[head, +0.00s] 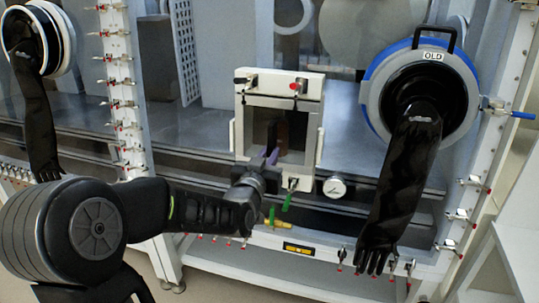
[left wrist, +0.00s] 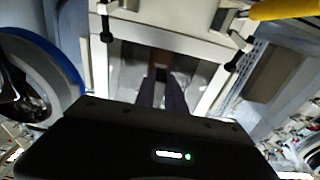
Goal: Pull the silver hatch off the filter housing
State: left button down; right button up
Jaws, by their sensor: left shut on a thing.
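The filter housing (head: 312,92) is a white box with a square opening, low in the middle of the glovebox front. A grey panel, which looks like the silver hatch (head: 259,133), sits inside the opening, with a dark upright bar on it. My left gripper (head: 273,156) reaches to this bar from below left. In the left wrist view its two purple-grey fingers (left wrist: 164,95) are close together at the bar, before the grey hatch (left wrist: 131,72) framed by the white housing (left wrist: 214,78). The exact contact is hard to see. My right gripper is out of view.
Another black glove (head: 38,125) hangs at far left.

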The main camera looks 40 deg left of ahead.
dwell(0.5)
pick_arm(q)
jog(key=c, duration=1.9)
grip_release()
grip_shut()
jog(key=shift+r, duration=0.1)
jog(key=shift+f, duration=0.25)
dwell(0.5)
jog(key=shift+r+b, duration=0.3)
dwell(0.7)
jog(key=shift+s+d, duration=0.1)
jog(key=shift+s, duration=0.1)
